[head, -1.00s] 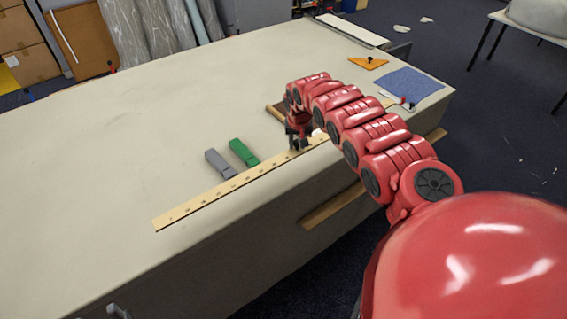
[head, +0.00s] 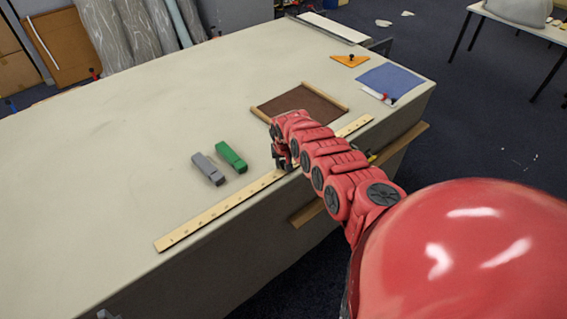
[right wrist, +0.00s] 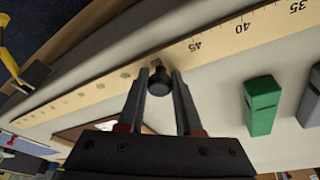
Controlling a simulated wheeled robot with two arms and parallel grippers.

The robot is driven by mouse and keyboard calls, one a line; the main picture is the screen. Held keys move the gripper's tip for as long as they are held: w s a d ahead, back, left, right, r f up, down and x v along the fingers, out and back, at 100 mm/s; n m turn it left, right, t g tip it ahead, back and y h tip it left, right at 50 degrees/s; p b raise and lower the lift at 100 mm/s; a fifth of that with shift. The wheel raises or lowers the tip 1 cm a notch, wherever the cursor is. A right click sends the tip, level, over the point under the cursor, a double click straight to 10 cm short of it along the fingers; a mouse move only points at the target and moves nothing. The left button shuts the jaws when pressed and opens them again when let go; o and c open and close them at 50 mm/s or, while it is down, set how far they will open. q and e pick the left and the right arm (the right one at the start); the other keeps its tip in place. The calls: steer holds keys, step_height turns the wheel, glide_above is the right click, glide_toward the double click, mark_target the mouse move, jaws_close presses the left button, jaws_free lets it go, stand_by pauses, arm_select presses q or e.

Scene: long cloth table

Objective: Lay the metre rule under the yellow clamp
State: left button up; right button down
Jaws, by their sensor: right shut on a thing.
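The long pale wooden metre rule (head: 205,217) lies along the front edge of the table, its right part passing behind my right arm. My right gripper (head: 283,162) is over its middle. In the right wrist view the gripper (right wrist: 160,82) is shut on a black knob (right wrist: 160,80) on the rule (right wrist: 105,88). The yellow clamp (right wrist: 9,62) shows at the left edge of that view, beside the far stretch of the rule. In the head view only a small yellow bit (head: 371,158) shows past my arm. My left gripper is not in view.
A grey block (head: 207,169) and a green block (head: 231,157) lie behind the rule. A brown board with wooden strips (head: 303,104), an orange triangle (head: 350,60) and a blue cloth (head: 391,79) lie farther right. A wooden ledge (head: 308,212) juts below the front edge. The left tabletop is clear.

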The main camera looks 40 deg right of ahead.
steer(key=c, duration=0.6)
jaws_free()
